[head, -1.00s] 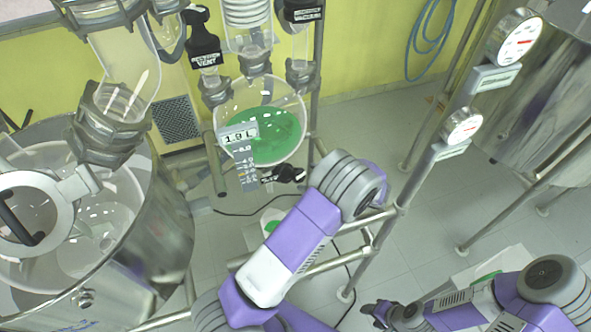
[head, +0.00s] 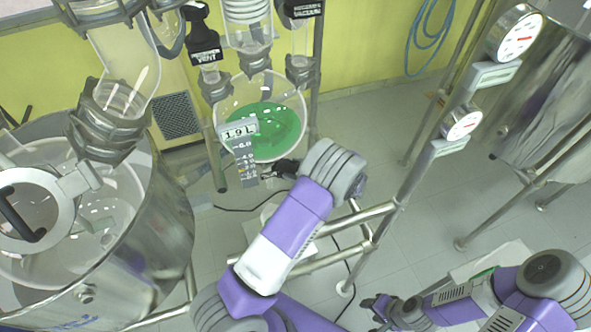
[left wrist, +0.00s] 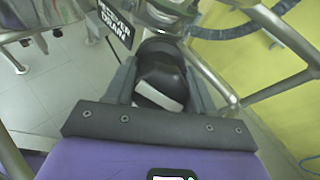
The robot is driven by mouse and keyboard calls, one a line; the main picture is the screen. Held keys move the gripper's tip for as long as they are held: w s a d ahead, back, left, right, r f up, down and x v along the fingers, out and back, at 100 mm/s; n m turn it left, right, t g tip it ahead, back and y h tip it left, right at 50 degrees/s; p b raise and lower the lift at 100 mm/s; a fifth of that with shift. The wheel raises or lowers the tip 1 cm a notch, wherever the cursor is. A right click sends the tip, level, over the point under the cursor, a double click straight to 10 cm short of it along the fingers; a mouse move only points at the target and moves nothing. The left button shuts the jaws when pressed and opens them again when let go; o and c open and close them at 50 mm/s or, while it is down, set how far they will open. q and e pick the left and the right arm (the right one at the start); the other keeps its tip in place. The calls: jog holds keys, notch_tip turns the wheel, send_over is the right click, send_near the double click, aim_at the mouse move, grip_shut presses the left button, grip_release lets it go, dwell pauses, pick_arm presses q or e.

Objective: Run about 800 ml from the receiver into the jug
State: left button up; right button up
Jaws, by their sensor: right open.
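The clear round receiver (head: 292,92) holds green liquid (head: 268,135). The tag on its front seems to read 1.9 L, above a graduated scale. The black drain valve (head: 286,168) is at its lower right, beside my left wrist. In the left wrist view, the fingers of my left gripper (left wrist: 160,92) lie against both sides of a black valve handle (left wrist: 160,75), near a "RECEIVER DRAIN" label (left wrist: 115,22). A white shape (head: 267,213) below the receiver may be the jug; my left arm hides most of it. My right gripper (head: 380,308) is open and empty, low over the floor.
A large steel vessel with a glass lid (head: 165,235) stands at left. Frame rails (head: 375,213) and a post with two dials (head: 462,123) stand to the right of my left arm. A white surface with something green (head: 485,273) is behind my right arm. Open floor lies between.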

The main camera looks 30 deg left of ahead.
pick_arm(q)
jog(key=c, duration=0.3)
jog(key=n+g+b, duration=0.1)
jog(key=n+b, duration=0.3)
jog(key=n, duration=0.1)
jog(key=shift+f, duration=0.15)
jog(key=shift+c, duration=0.2)
jog(key=n+b, duration=0.3)
jog(key=shift+n+h, duration=0.3)
jog(key=shift+n+g+b, duration=0.3)
jog(key=shift+n+b, duration=0.4)
jog(key=shift+n, duration=0.4)
jog(key=o, duration=1)
jog(key=v, duration=0.7)
jog(key=shift+d+r, duration=0.3)
